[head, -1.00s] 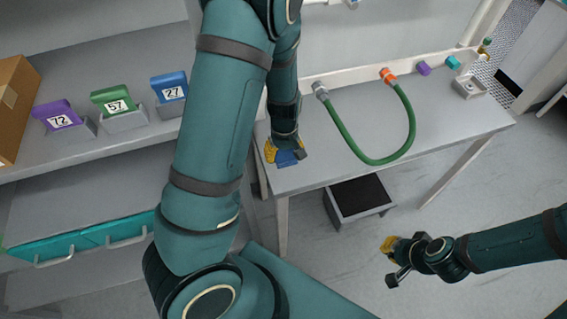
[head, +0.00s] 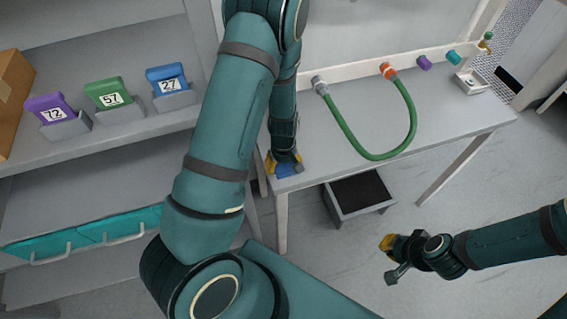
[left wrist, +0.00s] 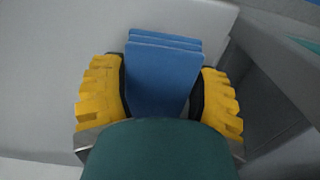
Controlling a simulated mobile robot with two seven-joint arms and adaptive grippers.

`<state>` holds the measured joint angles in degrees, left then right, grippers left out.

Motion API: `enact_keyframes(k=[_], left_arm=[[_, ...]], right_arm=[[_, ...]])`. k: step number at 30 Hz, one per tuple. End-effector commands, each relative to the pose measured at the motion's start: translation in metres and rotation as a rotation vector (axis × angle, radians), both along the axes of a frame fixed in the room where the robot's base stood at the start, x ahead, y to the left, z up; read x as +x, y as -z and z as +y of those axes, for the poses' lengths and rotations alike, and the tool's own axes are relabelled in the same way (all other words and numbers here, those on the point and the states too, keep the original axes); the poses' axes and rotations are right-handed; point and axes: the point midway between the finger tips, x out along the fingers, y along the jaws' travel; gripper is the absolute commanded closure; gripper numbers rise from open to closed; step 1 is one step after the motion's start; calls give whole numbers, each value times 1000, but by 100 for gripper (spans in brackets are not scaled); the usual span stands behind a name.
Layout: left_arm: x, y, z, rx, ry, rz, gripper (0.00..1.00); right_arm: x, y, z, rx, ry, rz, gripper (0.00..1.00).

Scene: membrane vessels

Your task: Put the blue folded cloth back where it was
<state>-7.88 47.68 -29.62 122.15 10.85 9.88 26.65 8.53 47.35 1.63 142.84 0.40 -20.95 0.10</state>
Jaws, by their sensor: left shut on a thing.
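The blue folded cloth (left wrist: 162,72) is between the yellow-padded fingers of my left gripper (left wrist: 160,95) in the left wrist view. The fingers press on both its sides, so the gripper is shut on it. In the head view, the cloth (head: 288,170) shows at my left gripper (head: 284,163), over the near left corner of the grey table (head: 330,140). I cannot tell whether the cloth touches the tabletop.
A green hose (head: 372,157) loops on the table from fittings on the back rail. A dark-topped step (head: 358,195) stands under the table. A shelf (head: 120,130) at left holds numbered purple, green and blue blocks.

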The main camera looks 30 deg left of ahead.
Motion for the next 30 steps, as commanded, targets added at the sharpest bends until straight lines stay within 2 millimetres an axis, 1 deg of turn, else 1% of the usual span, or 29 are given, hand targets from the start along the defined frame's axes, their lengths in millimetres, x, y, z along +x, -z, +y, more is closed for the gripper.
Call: enact_keyframes(k=[2, 3, 4, 5, 13, 17, 20, 30], left_arm=[[0, 4, 0, 0, 0, 0, 69], [0, 3, 0, 0, 0, 0, 19], [0, 3, 0, 0, 0, 0, 9], [0, 2, 0, 0, 0, 0, 4], [0, 2, 0, 0, 0, 0, 4], [0, -3, 0, 0, 0, 0, 4], [1, -16, 0, 0, 1, -4, 4], [1, -86, 0, 0, 2, -6, 4]], right_arm=[[0, 4, 0, 0, 0, 0, 100], [0, 3, 0, -1, 0, 0, 100], [0, 2, 0, -1, 0, 0, 100], [0, 2, 0, -1, 0, 0, 100], [0, 2, 0, 0, 0, 0, 100], [0, -3, 0, 0, 0, 0, 100], [0, -4, 0, 1, 0, 0, 100], [-1, -16, -1, 3, -1, 0, 100]])
